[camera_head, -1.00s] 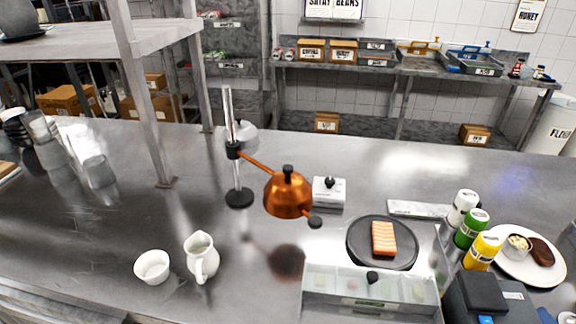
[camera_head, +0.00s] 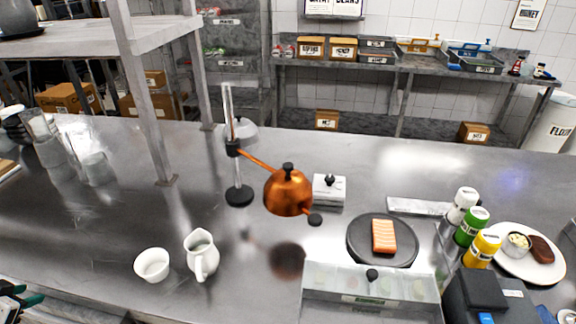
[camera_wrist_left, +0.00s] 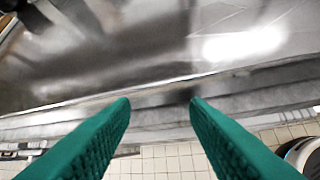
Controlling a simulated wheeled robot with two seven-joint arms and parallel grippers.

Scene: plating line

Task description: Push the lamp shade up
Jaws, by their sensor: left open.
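The copper lamp shade (camera_head: 288,192) hangs on an arm from a metal post (camera_head: 232,140) with a round black base. It has a dark knob on top and a black knob on a short handle at its lower right. The shade is above the counter. My left gripper (camera_head: 22,297) is just entering at the lower left corner of the head view, far from the lamp. In the left wrist view its two green fingers (camera_wrist_left: 160,103) are apart with nothing between them, over the counter's edge. My right gripper is not in view.
A white bowl (camera_head: 152,265) and a white jug (camera_head: 201,256) stand on the steel counter (camera_head: 90,235) left of the lamp. A black plate with salmon (camera_head: 384,237), a lidded bin (camera_head: 370,290) and several bottles are at the right. A shelf post (camera_head: 150,120) stands at the left.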

